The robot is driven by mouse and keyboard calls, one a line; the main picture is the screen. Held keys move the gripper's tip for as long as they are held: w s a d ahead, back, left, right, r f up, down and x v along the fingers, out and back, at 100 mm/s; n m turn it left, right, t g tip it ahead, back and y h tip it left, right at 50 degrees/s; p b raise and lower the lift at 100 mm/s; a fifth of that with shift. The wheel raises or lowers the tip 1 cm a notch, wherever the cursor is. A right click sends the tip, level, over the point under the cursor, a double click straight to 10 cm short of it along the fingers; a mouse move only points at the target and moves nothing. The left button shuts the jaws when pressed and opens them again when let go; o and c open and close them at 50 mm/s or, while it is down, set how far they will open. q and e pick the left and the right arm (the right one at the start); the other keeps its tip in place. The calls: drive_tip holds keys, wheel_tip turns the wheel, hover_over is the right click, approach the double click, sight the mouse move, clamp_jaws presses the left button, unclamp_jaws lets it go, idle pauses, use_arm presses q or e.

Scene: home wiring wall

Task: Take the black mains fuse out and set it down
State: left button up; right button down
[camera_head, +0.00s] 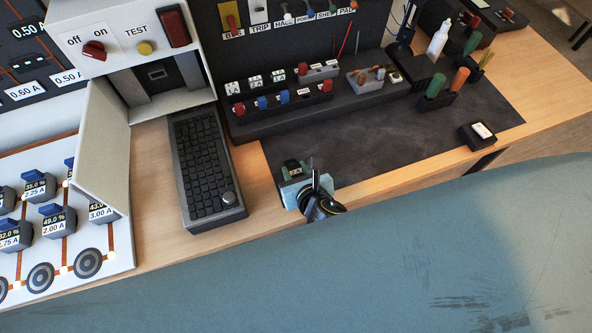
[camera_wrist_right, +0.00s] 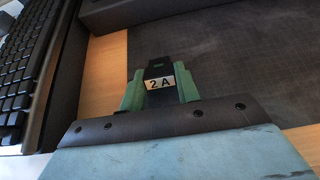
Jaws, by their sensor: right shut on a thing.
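The black fuse with a white "2 A" label (camera_wrist_right: 160,82) is between the green fingertips of my right gripper (camera_wrist_right: 160,90) in the right wrist view. The gripper is shut on it. In the head view my right gripper (camera_head: 296,172) is at the left front corner of the dark mat, with the dark fuse (camera_head: 292,167) at its tip. I cannot tell whether the fuse touches the mat or is held just above it. The white fuse box (camera_head: 130,30) has its door (camera_head: 103,140) open, and a dark recess (camera_head: 157,73) shows inside. My left gripper is not in view.
The dark mat (camera_head: 400,130) has free room right of my gripper. A black keyboard (camera_head: 205,165) lies to the left. Behind is a rack of several labelled fuses (camera_head: 280,98). A small black block (camera_head: 477,135) and green and orange handled tools (camera_head: 437,85) are at right.

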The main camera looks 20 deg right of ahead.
drive_tip(key=c, duration=0.9)
unclamp_jaws()
drive_tip(key=shift+c, duration=0.2)
drive_tip(key=p+v, duration=0.2)
drive_tip(key=v, duration=1.1)
drive_tip(key=shift+s, duration=0.15)
